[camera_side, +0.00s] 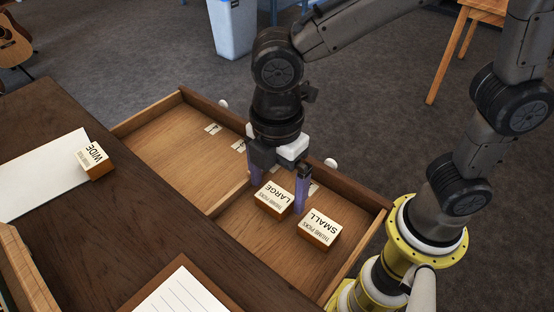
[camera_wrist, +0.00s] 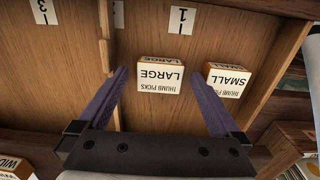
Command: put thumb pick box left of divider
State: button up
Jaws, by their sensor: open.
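The open drawer holds two thumb pick boxes with cream tops and orange-brown sides. The LARGE box (camera_side: 271,202) and the SMALL box (camera_side: 318,230) sit right of the wooden divider (camera_side: 229,196). A WIDE box (camera_side: 95,160) stands on the dark counter, at the edge of a white sheet. My gripper (camera_side: 279,194) is open above the drawer, its purple fingers on either side of the LARGE box. In the wrist view, the LARGE box (camera_wrist: 160,78) shows between the fingers and the SMALL box (camera_wrist: 228,80) is outside them, right. Exact finger height is unclear.
The drawer floor left of the divider (camera_side: 180,150) is bare apart from small numbered labels near the front wall (camera_side: 212,129). The dark counter (camera_side: 120,215) borders the drawer. A lined paper in a wooden frame (camera_side: 183,295) lies on the counter. A pale bin (camera_side: 232,28) stands on the floor.

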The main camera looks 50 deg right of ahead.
aim_at(278, 194)
notch_tip(278, 194, up, 11)
jog(key=s+d+f+m+t, duration=0.2)
jog(key=s+d+m, duration=0.1)
jog(key=d+m, duration=0.6)
jog(key=s+d+f+m+t, duration=0.3)
jog(key=d+m, duration=0.6)
jog(key=d, duration=0.3)
jog(key=shift+s+t, duration=0.3)
jog(key=shift+s, duration=0.45)
